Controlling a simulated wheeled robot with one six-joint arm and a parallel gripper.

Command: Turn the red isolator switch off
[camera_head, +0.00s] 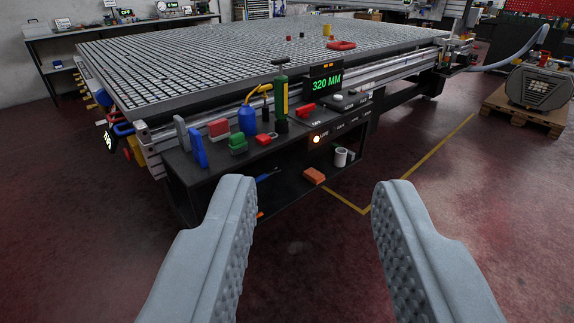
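A red part that looks like the isolator switch (306,110) sits on the dark control panel at the table's front edge, left of the display. It is too small to tell which way it is turned. My gripper (314,186) is open and empty, its two grey padded fingers wide apart in the foreground. The fingers are well short of the panel and touch nothing.
The grid table (190,58) bears a red ring (341,45) and a yellow cylinder (327,30). A display (326,84) reads 320 MM. A red block (218,127), blue bottle (247,119) and green cylinder (281,97) crowd the front shelf. Red floor before it is clear.

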